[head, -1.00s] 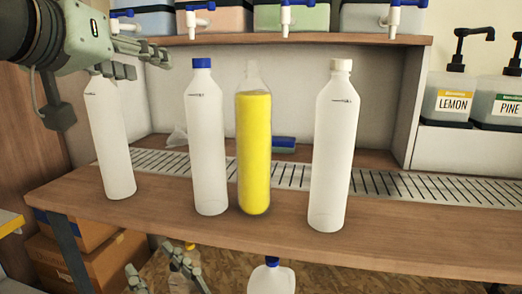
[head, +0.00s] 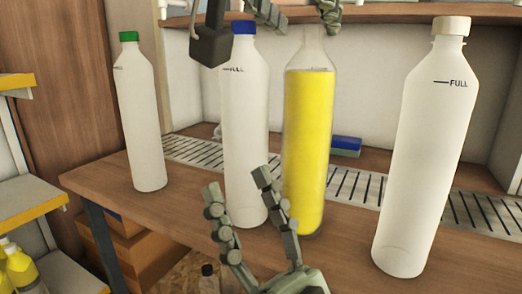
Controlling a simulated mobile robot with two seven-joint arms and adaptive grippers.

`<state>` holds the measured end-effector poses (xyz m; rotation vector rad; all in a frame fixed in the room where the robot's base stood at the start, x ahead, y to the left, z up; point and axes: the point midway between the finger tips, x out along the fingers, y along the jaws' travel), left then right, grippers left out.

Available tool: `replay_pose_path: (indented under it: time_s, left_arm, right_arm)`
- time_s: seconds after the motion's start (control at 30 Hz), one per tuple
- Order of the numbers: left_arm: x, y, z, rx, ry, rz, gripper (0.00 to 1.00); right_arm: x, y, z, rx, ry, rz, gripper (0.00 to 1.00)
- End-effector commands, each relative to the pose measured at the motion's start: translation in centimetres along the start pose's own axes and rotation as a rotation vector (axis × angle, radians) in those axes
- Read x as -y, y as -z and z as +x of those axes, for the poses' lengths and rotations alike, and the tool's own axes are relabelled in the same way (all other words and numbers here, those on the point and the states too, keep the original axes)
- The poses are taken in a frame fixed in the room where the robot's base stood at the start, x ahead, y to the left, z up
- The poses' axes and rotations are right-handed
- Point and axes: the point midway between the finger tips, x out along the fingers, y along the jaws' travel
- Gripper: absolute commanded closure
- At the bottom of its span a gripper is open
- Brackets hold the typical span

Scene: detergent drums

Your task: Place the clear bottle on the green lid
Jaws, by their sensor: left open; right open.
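The clear bottle (head: 306,150) is see-through, uncapped and filled with yellow liquid. It stands upright on the wooden bench. A green lid (head: 129,37) caps the white bottle at the far left; I see no other green lid. My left gripper (head: 297,14) is open at the top edge, with its fingers at the height of the clear bottle's neck. One finger overlaps the neck; I cannot tell whether they touch. My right gripper (head: 240,192) is open and empty, low in front of the bench, and its fingers partly cover the blue-capped bottle.
White bottles with a green lid (head: 143,125), a blue cap (head: 245,110) and a white cap (head: 425,150) stand along the bench (head: 110,188). A slotted grate (head: 190,150) and a blue item (head: 346,143) lie behind. A yellow-edged shelf (head: 35,215) is at left.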

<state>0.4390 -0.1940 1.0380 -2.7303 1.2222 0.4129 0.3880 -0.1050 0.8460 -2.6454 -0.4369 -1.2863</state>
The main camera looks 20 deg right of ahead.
Motion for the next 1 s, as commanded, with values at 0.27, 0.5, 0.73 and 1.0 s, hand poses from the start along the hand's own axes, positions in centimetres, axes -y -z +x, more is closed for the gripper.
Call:
replay_pose_path:
  time_s: [0.27,0.5,0.73,1.0]
  left_arm:
    - [-0.3,-0.2,3.8,0.001,0.0,-0.001,0.54]
    - [-0.3,-0.2,4.2,-0.001,-0.002,0.0,0.54]
    - [-0.3,-0.2,4.2,-0.001,-0.001,0.0,0.77]
    - [-0.3,-0.2,4.2,-0.001,-0.001,0.0,1.0]
  right_arm:
    - [-0.1,0.9,-0.2,-0.064,-0.001,-0.004,0.52]
    - [-0.1,1.1,-0.2,-0.07,0.0,-0.004,0.52]
    - [-0.1,1.1,-0.2,-0.069,0.0,-0.005,0.52]
    - [-0.1,1.1,-0.2,-0.069,0.0,-0.005,0.52]
